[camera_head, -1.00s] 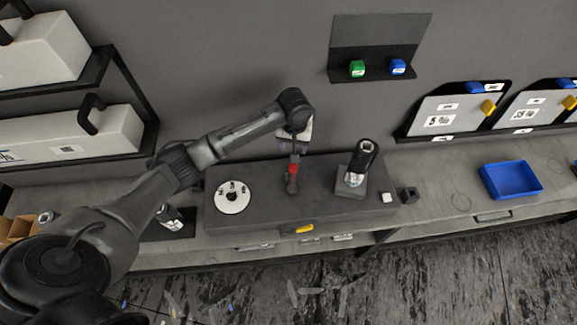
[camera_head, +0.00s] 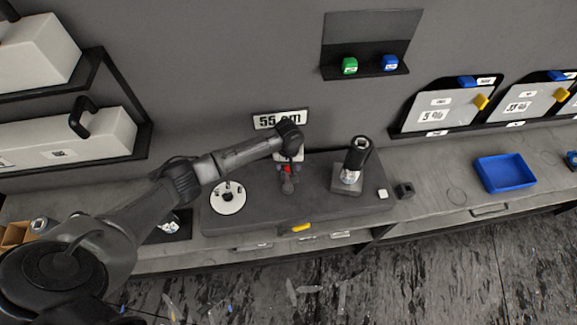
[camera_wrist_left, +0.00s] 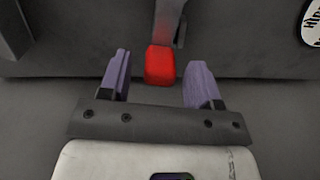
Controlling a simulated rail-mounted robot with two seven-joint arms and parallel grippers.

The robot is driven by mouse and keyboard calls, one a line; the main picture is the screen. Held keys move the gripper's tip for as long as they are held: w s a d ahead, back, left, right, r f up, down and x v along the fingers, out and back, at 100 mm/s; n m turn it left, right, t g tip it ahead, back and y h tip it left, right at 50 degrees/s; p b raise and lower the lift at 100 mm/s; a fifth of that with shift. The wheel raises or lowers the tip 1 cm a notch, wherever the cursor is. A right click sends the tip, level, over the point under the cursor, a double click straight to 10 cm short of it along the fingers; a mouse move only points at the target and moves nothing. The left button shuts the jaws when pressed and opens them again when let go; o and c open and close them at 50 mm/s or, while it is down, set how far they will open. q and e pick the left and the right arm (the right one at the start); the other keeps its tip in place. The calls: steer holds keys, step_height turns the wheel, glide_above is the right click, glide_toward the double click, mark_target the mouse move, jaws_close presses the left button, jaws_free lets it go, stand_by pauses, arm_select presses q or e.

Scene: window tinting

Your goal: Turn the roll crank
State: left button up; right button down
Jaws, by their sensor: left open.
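The roll crank (camera_head: 289,186) sits on a dark grey bench unit (camera_head: 318,203). Its red part, partly covered by my gripper in the head view, shows as a red block (camera_wrist_left: 160,65) in the left wrist view. My left gripper (camera_head: 288,165) is at the red part, with its two purple fingers (camera_wrist_left: 157,72) spread apart. The red block lies between the fingertips, a little ahead of them, with gaps on both sides. No contact shows. My right gripper is not in view.
A white disc (camera_head: 228,198) lies left of the crank. A black-handled tool (camera_head: 356,158) stands on its right. A "55 cm" sign (camera_head: 279,120) is on the wall behind.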

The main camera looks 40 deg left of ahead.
arm_select(q)
steer(key=shift+f, duration=0.8)
jaws_close()
